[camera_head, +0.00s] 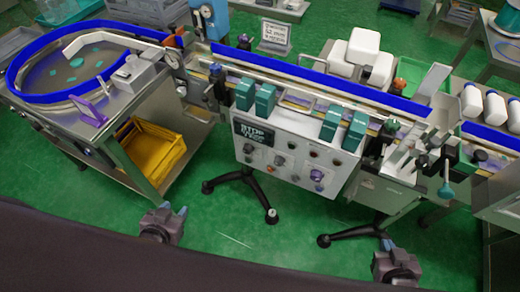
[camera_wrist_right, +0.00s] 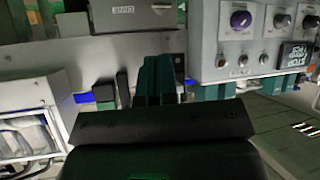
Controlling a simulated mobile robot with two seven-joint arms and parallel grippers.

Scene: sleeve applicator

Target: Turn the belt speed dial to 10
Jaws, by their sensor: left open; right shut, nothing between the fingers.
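The white control panel (camera_head: 290,158) stands at the middle of the head view, with a dark display (camera_head: 254,134) and several knobs and buttons. A purple knob (camera_head: 317,175) is at its right; it also shows in the right wrist view (camera_wrist_right: 241,19). Labels and scale marks are too small to read, so I cannot tell which knob is the belt speed dial or its setting. My left gripper (camera_head: 181,211) is open and empty, low and left of the panel. My right gripper (camera_head: 388,244) is shut and empty, low and right of it; its closed fingers (camera_wrist_right: 158,65) show in the wrist view. Neither touches the panel.
A round feeder table (camera_head: 85,75) and a yellow crate (camera_head: 152,148) are at left. White bottles (camera_head: 470,100) are at right. Black stand legs (camera_head: 270,195) are below the panel. Green floor lies between the grippers.

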